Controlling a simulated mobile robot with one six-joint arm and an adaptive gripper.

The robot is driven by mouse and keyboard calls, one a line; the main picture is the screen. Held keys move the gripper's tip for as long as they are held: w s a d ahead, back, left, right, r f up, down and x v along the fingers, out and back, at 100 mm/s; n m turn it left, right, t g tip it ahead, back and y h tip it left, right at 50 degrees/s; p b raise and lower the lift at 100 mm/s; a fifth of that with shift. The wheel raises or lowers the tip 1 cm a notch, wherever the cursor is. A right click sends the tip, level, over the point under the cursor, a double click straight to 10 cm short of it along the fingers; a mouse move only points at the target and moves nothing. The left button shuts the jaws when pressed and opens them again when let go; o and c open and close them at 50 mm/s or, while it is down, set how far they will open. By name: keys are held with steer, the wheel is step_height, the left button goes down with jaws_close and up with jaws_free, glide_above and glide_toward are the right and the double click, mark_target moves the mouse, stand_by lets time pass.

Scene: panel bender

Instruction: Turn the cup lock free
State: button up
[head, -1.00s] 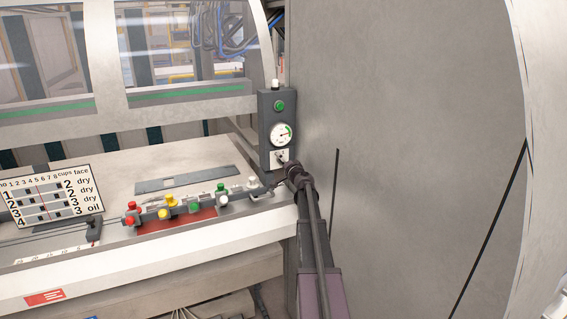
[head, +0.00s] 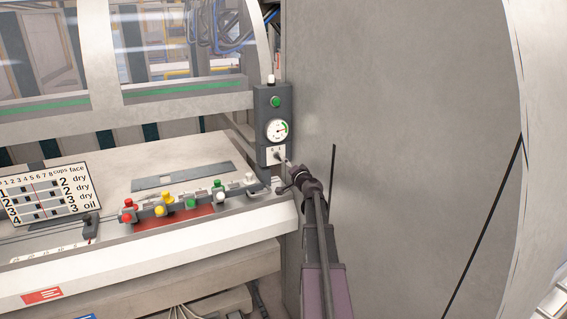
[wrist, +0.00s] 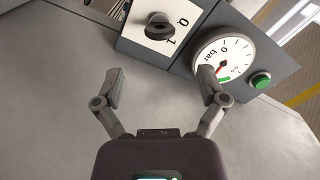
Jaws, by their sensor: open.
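A dark turn knob (wrist: 158,26) sits on a white plate (wrist: 183,8) with the marks 0 and 1, at the top of the wrist view. It also shows small in the head view (head: 279,155), under the gauge of a grey control box. No cup lock label is readable. I cannot tell which mark the knob points to. My gripper (wrist: 162,82) is open and empty, its two fingers spread wide below the knob and apart from it. In the head view my gripper (head: 288,164) is close to the lower right of the box.
The round bar gauge (wrist: 222,60) and a green button (wrist: 261,81) are right of the knob. A bar with red, yellow, green and white knobs (head: 192,202) lies left on the bench (head: 90,265). A big grey panel (head: 410,150) stands right.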

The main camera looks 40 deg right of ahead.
steer(key=shift+v, duration=1.9)
